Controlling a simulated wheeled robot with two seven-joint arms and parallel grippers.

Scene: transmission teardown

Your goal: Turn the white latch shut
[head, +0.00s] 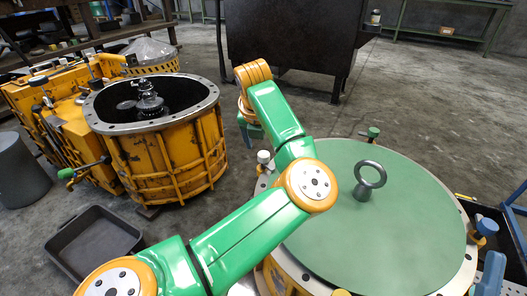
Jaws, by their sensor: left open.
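The white latch (263,157) shows as a small white knob at the left rim of the round green lid (415,205), partly behind my left arm. Its lower part is hard to make out, and I cannot tell how it is turned. My left gripper (250,136) hangs pointing down just above and slightly left of the white knob. It is open, small in view and partly hidden by my own arm links. I cannot tell whether it touches the knob. My right gripper is not in view.
The lid carries a grey ring bolt (369,180). A green latch (373,133) and a blue latch (487,228) sit at its rim. An open orange housing (165,150) stands left, with a black tray (95,246) and a grey bin (20,170) on the floor.

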